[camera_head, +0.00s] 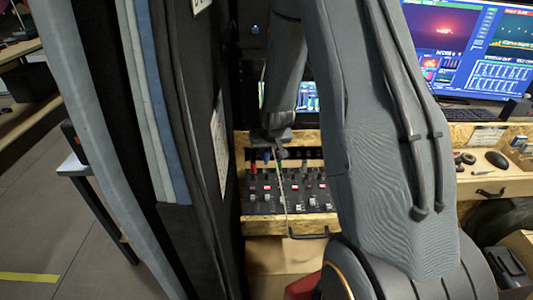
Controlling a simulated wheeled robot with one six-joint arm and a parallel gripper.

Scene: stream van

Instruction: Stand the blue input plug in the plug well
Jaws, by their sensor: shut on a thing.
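My gripper (279,153) is small and partly hidden, pointing down over the back of a dark mixer panel (262,205). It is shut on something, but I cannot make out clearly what. A small blue piece (266,155), which may be the blue input plug, shows just below and left of the gripper. Red and green pieces show close by on either side of it. I cannot tell whether the blue piece is in the jaws or standing in the panel. The plug well is not clearly visible.
Dark padded hangings and a panel stand close on the left. The mixer sits in a chipboard desk (262,227). A thin pale line crosses the mixer. My arm covers the middle.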

